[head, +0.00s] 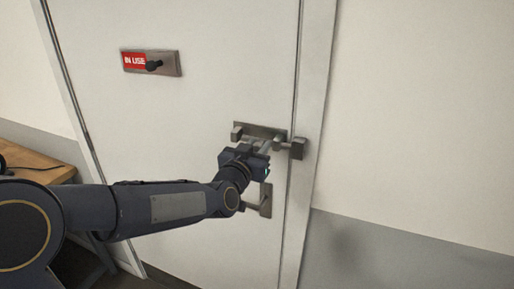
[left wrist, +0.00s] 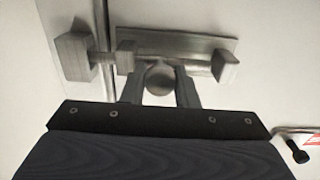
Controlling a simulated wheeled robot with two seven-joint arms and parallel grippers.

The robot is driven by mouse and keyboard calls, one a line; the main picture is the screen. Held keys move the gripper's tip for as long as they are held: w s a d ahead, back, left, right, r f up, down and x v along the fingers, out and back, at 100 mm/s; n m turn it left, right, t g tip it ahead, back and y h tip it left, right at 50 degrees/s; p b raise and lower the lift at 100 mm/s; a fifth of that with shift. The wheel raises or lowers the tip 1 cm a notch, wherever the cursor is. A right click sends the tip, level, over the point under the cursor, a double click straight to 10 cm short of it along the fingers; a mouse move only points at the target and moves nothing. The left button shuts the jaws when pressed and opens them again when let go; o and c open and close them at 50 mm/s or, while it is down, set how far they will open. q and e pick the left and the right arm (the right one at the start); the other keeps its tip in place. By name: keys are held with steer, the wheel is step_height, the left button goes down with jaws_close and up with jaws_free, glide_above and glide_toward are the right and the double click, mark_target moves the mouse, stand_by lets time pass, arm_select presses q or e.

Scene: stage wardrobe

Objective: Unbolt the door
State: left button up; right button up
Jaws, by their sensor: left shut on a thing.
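The white door (head: 205,100) is flush with its frame. A grey metal bolt (head: 260,131) sits near its right edge. In the left wrist view the bolt plate (left wrist: 200,45) is close up, and the rod spans the door gap to the keeper block (left wrist: 72,57) on the frame. The keeper also shows in the head view (head: 297,148). My left gripper (head: 265,148) is at the bolt, its fingers (left wrist: 160,88) shut on the round bolt knob (left wrist: 160,79). The arm partly hides the bolt's lower side. My right gripper is in neither view.
A lever handle (head: 264,202) is on the door just below my gripper. A red "IN USE" sign (head: 134,61) with a black knob is at the upper left. A wooden table (head: 40,160) stands at the left. The wall right of the frame is bare.

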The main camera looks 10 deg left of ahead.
mark_target(245, 138)
arm_select(q)
jaws_close()
steer(key=shift+a+f, duration=0.1)
steer(key=shift+a, duration=0.05)
steer(key=a+b, duration=0.2)
steer(key=w+a+b, duration=0.1)
steer(key=a+b, duration=0.1)
steer(key=shift+a, duration=0.3)
steer(key=o, duration=0.9)
jaws_free()
steer(key=shift+a, duration=0.1)
steer(key=shift+o, duration=0.2)
